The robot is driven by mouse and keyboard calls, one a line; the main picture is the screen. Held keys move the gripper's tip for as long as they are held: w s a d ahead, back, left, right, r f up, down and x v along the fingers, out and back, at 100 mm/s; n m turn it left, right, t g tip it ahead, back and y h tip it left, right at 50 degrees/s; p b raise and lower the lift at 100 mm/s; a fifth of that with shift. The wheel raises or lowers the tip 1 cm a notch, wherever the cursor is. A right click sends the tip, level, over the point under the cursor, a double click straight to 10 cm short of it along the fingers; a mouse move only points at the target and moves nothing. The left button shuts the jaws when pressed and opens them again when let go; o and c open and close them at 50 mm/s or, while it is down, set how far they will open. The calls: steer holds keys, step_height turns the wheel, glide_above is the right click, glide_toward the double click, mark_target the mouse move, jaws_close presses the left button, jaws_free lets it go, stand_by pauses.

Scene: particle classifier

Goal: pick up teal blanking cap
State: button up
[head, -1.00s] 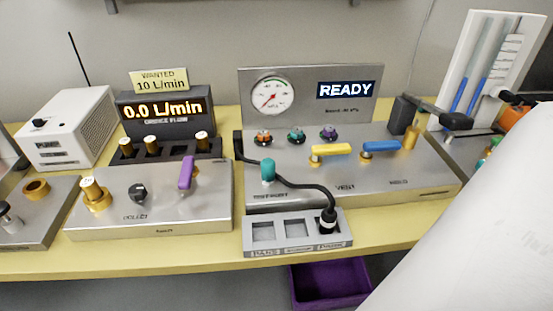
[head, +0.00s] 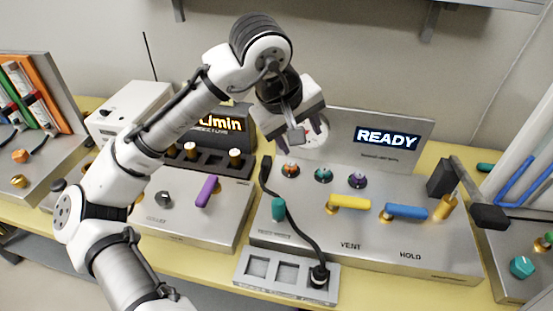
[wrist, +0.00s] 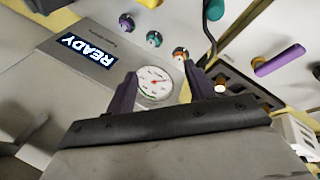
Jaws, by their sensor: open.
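The teal blanking cap (head: 278,208) appears to be the upright teal piece on the left front of the metal panel (head: 330,235). It stands beside the black cable and left of the yellow lever. In the wrist view, the teal cap (wrist: 214,9) shows at the top edge, beyond the fingertips. My gripper (head: 302,140) is open and empty, above and behind the cap, in front of the round gauge. In the wrist view, my gripper's fingers (wrist: 160,88) stand apart on either side of the gauge dial (wrist: 156,84), with nothing between them.
Orange, teal and purple knobs (head: 323,175) line the panel's back. A yellow lever (head: 349,202) and a blue lever (head: 406,212) lie to the right. A black cable (head: 300,218) runs close by the cap to a plug in the grey tray (head: 285,287). The READY board stands behind.

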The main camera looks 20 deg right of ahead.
steer(key=s+a+f+n+g+y, duration=0.1)
steer(key=s+a+f+g+y, duration=0.1)
steer(key=a+f+y, duration=0.25)
glide_above(279, 202)
steer(key=f, duration=0.4)
steer(key=s+f, duration=0.1)
steer(key=f, duration=0.1)
steer(key=shift+f+p, duration=0.1)
steer(key=shift+p, duration=0.2)
steer(key=shift+w+f, duration=0.2)
steer(key=shift+f, duration=0.85)
steer(key=shift+w+f, duration=0.15)
steer(key=shift+f, duration=0.85)
steer(key=shift+w+f, duration=0.2)
steer(key=shift+f, duration=0.85)
steer(key=c, duration=0.9)
